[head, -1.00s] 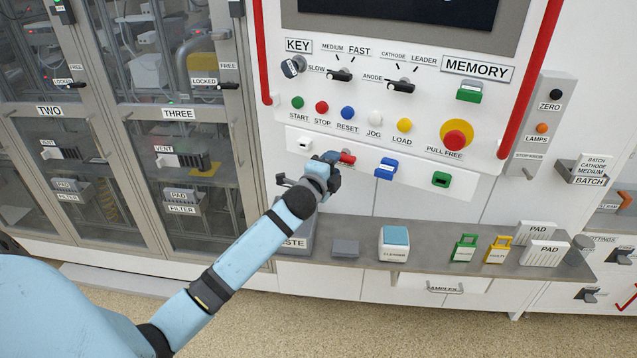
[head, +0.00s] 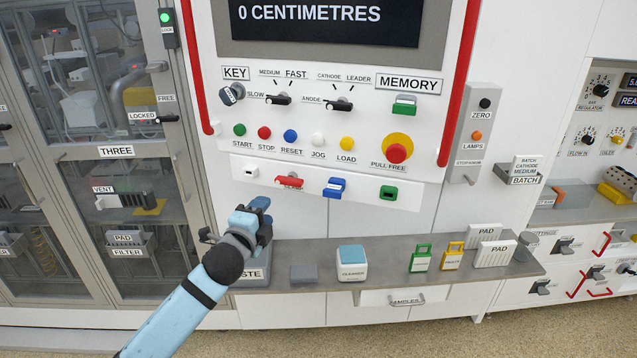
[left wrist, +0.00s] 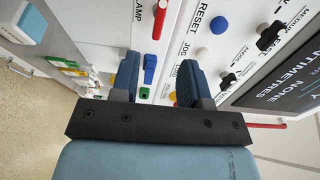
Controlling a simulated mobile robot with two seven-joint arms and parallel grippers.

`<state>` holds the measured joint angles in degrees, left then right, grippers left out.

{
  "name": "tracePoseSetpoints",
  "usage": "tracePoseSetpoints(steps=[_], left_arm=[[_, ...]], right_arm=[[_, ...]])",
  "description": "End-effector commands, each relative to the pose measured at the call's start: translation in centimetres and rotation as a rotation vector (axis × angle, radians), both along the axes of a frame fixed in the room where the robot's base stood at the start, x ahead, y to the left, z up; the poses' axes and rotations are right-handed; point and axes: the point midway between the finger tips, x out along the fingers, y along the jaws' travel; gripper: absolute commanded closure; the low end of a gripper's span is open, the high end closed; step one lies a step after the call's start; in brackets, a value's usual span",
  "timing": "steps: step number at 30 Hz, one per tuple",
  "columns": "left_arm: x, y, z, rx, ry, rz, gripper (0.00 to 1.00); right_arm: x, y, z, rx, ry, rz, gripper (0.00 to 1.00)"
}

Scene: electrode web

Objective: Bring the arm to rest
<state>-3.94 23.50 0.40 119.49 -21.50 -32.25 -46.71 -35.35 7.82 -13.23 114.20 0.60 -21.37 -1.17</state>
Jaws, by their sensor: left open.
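My left arm reaches in from the bottom left of the head view. Its gripper (head: 258,208) is open and empty, in front of the white cabinet, below and left of the red clamp lever (head: 289,182) in that view. In the left wrist view the two blue fingers of the left gripper (left wrist: 160,82) stand apart with nothing between them. The red lever (left wrist: 159,18) and the blue block (left wrist: 150,68) on the panel show beyond them. My right gripper is in neither view.
The grey shelf (head: 385,270) below the panel carries a cleaner box (head: 351,268), a green tag (head: 421,258), a yellow tag (head: 453,256) and pads (head: 494,253). A red rail (head: 462,85) runs beside the control panel. Glass doors (head: 130,210) are at left.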

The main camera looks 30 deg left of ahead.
Motion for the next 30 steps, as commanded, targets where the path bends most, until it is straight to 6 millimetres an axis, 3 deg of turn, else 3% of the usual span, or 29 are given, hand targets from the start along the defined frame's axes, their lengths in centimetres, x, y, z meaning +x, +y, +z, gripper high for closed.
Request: tracePoseSetpoints(steps=[6, 8, 11, 15, 21, 27, 30], left_arm=[[-0.2, -0.4, -0.8, -0.023, 0.01, -0.007, 0.58], [-0.6, -1.1, -2.2, -0.069, 0.029, -0.021, 0.58], [-2.3, -3.3, -6.6, -0.219, 0.091, -0.055, 0.58], [-6.9, -8.1, -14.7, -0.546, 0.216, -0.089, 0.58], [-15.7, -15.4, -23.9, -1.045, 0.39, -0.045, 0.58], [-22.5, -20.4, -28.2, -1.387, 0.492, 0.05, 0.58], [-24.0, -21.5, -29.0, -1.463, 0.511, 0.078, 0.58]], right_arm=[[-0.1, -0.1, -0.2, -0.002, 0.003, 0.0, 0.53], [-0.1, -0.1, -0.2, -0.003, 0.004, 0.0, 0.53], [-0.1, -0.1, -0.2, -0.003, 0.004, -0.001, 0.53], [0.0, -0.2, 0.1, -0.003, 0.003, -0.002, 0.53], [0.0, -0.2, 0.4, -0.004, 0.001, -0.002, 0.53], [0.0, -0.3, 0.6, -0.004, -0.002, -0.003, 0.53], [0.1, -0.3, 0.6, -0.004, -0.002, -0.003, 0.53]])
